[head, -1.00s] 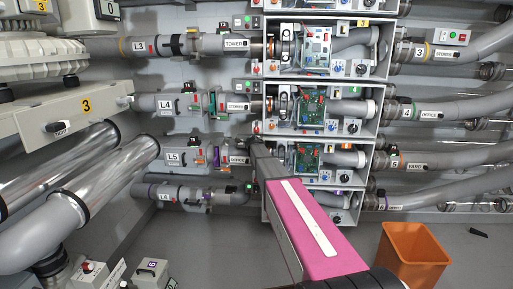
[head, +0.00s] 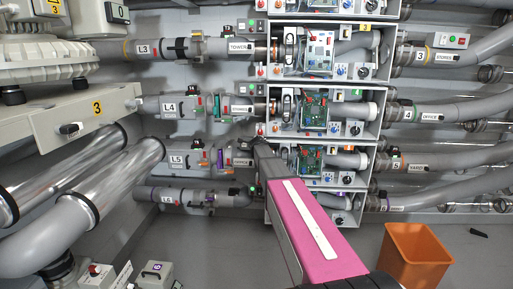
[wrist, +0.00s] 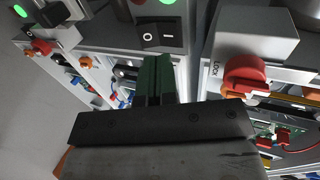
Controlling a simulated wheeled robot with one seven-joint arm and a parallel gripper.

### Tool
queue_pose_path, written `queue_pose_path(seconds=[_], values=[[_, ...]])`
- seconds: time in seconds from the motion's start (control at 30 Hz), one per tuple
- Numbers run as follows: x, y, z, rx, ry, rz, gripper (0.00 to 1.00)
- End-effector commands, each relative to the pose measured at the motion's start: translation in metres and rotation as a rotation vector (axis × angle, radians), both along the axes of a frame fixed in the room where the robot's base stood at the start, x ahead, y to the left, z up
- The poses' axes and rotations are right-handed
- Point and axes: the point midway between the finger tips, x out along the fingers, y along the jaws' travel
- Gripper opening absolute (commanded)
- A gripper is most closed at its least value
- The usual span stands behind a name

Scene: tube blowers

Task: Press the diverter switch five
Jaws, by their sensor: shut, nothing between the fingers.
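In the head view my gripper (head: 261,146) reaches up to the left edge of the row-five diverter box (head: 310,160), beside the pipe line labelled L5 (head: 176,160). In the wrist view my gripper (wrist: 157,70) is shut, with its dark green fingers together and empty. A black rocker switch (wrist: 162,38) marked O and a dash sits just beyond the fingertips. I cannot tell whether they touch it. Its number label does not show in the wrist view. In the head view my arm hides the area around the gripper's tip.
A red lock knob (wrist: 243,75) sits right of the fingers in the wrist view. Another red knob (wrist: 40,47) is at upper left. Similar diverter boxes stack above in the head view. An orange bin (head: 416,255) stands on the floor at right.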

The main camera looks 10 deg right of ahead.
Motion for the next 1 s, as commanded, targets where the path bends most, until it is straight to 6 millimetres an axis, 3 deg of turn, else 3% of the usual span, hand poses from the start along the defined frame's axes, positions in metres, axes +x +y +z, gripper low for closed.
queue_pose_path(seconds=[0.3,0.5,1.0], values=[[-0.057,0.016,0.023,0.001,0.000,0.002,0.00],[-0.082,0.023,0.035,0.001,0.001,0.001,0.00],[-0.086,0.025,0.036,0.001,0.002,0.000,0.00]])
